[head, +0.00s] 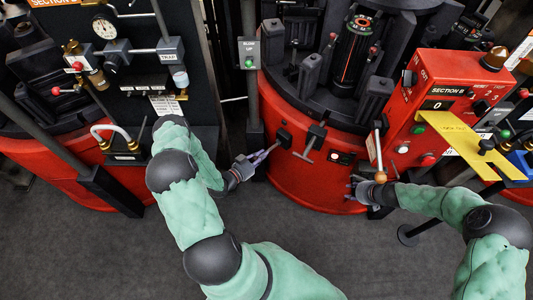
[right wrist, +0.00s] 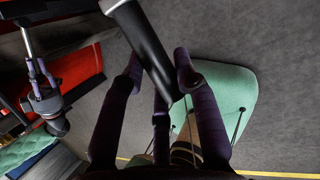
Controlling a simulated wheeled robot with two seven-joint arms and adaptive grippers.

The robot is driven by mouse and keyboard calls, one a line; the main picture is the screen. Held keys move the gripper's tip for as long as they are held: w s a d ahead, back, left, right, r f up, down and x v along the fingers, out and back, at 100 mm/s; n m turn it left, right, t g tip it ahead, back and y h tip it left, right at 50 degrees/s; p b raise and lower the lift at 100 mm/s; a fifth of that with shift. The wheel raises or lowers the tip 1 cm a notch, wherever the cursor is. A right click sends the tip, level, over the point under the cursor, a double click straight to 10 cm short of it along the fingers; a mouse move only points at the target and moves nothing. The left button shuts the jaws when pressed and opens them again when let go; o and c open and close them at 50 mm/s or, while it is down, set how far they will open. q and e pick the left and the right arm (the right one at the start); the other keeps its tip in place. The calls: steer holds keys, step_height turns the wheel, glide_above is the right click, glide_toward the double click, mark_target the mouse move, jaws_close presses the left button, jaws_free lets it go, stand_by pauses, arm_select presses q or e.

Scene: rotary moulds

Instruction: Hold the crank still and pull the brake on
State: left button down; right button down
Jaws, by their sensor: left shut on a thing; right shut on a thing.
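My right gripper (head: 356,184) is at the lower end of a silver lever (head: 378,150) with a brown knob (head: 380,177), beside the red console. In the right wrist view its fingers are closed around a dark cylindrical handle (right wrist: 145,45), apparently the crank's; the head view hides this grip. My left gripper (head: 268,152) is shut at the lower end of a short handle hanging from a black mount (head: 284,137) on the red drum front. It also shows in the right wrist view (right wrist: 38,72). Which handle is the brake carries no readable label.
A silver T-handle (head: 309,146) sits just right of my left gripper. The red console (head: 440,95) with buttons and a yellow plate (head: 470,143) stands at right. The grey floor in front is clear.

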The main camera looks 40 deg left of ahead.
arm_select(q)
steer(key=shift+s+a, duration=0.1)
steer(key=shift+a, duration=0.25)
arm_select(e)
steer(key=shift+w+d+r, duration=0.1)
steer(key=shift+w+d, duration=0.15)
steer(key=shift+w, duration=0.1)
arm_select(q)
steer(key=c, duration=1.3)
jaws_free()
steer(key=shift+s+f, duration=0.1)
steer(key=shift+o, duration=0.2)
arm_select(e)
steer(key=shift+s+a, duration=0.1)
steer(key=shift+a, duration=0.05)
arm_select(q)
steer(key=shift+d, duration=0.1)
steer(key=shift+s, duration=0.1)
steer(key=v, duration=1.2)
steer(key=shift+f, duration=0.2)
arm_select(e)
steer(key=c, duration=0.8)
jaws_free()
steer(key=shift+s, duration=0.1)
steer(key=shift+c, duration=0.2)
arm_select(q)
steer(key=shift+d, duration=0.1)
